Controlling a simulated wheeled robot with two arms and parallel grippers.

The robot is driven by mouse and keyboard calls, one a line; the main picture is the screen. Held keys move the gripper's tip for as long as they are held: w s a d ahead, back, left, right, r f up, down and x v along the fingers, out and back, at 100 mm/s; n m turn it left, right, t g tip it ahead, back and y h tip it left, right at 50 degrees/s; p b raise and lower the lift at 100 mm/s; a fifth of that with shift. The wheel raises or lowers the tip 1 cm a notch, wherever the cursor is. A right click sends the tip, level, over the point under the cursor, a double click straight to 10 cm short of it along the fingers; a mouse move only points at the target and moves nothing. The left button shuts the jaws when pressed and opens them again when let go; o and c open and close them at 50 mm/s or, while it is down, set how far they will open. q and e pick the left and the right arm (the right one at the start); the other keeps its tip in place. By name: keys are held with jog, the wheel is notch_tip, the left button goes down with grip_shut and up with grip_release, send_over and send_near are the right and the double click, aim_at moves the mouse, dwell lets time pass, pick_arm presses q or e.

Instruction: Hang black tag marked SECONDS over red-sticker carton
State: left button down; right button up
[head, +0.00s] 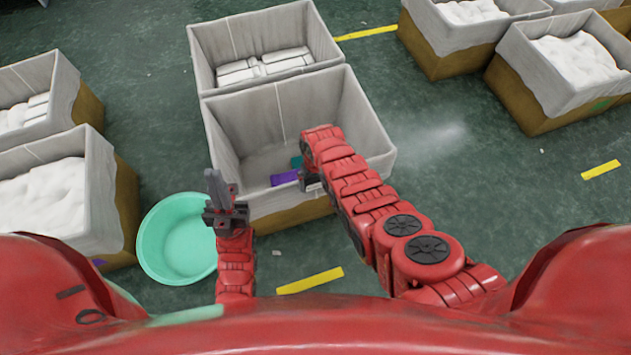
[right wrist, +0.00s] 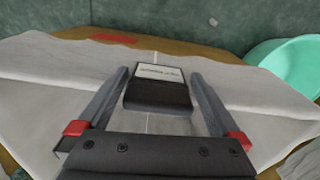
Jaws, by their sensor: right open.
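A black tag (right wrist: 158,91) with a white printed label sits between the spread fingers of my right gripper (right wrist: 161,93) in the right wrist view. Its print is too small to read. The tag is at the white-lined rim of a carton; I cannot tell whether it straddles it. A red sticker (right wrist: 113,38) shows on that carton's brown outside. In the head view, my right gripper (head: 311,182) is at the front wall of the middle carton (head: 222,125). My left gripper (head: 226,192) is left of that carton's front corner, fingers upward; its opening is unclear.
Purple (head: 285,178) and teal (head: 296,162) pieces lie in the middle carton. A mint basin (head: 180,245) stands to its left. A carton with packed white goods (head: 262,66) is behind it. Other filled cartons stand left and right. Green floor is open at the right.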

notch_tip(320, 180, up, 3)
jog(key=shift+f+p, duration=0.15)
jog(key=shift+p, duration=0.5)
notch_tip(320, 180, up, 14)
jog(key=shift+p, duration=0.3)
